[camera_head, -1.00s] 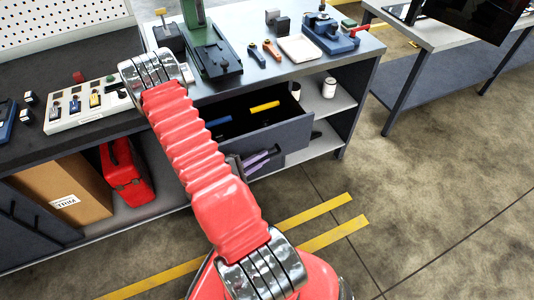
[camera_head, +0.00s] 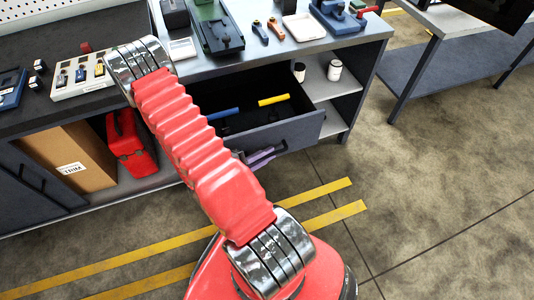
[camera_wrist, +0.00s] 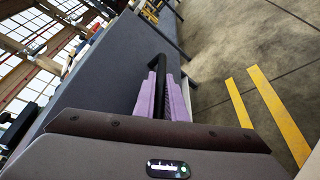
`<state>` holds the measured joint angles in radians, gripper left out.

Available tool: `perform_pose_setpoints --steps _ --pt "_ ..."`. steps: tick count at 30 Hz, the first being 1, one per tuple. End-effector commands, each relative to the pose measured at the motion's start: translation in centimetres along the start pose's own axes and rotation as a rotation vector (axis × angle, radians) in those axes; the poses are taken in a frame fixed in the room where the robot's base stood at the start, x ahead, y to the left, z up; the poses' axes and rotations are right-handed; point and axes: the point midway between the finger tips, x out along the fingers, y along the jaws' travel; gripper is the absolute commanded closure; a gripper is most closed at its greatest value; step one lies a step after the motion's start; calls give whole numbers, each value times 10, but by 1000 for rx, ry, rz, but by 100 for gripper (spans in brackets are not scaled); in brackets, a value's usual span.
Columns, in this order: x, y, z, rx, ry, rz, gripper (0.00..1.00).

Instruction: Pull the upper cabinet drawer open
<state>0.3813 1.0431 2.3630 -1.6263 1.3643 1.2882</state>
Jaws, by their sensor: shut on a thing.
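The upper cabinet drawer (camera_head: 281,137) is pulled out from under the bench top in the head view, with a blue bar (camera_head: 223,113) and a yellow bar (camera_head: 273,100) inside. Its grey front also fills the left middle of the wrist view (camera_wrist: 90,78). My gripper (camera_head: 262,157), with purple finger pads, is at the lower edge of the drawer front, partly hidden behind my red arm. In the wrist view my gripper (camera_wrist: 163,95) is shut around the black bar handle (camera_wrist: 161,66) of the drawer.
An open shelf (camera_head: 328,80) with two small jars is right of the drawer. A cardboard box (camera_head: 72,166) and a red case (camera_head: 130,146) stand on the lower shelf at left. Tools crowd the bench top (camera_head: 281,52). The floor in front, with yellow stripes, is clear.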

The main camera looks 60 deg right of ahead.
Motion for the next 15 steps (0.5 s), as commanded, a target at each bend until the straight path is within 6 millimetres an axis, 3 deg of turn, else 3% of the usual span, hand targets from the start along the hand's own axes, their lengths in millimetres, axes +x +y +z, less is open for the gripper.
perform_pose_setpoints --steps 3,4,7,15 --pt "1 -2 1 -3 -2 -4 100" --pt "1 -2 1 -3 -2 -4 88" --pt "0 -1 1 -2 -1 -3 81" --pt "-1 0 0 -1 2 0 81"
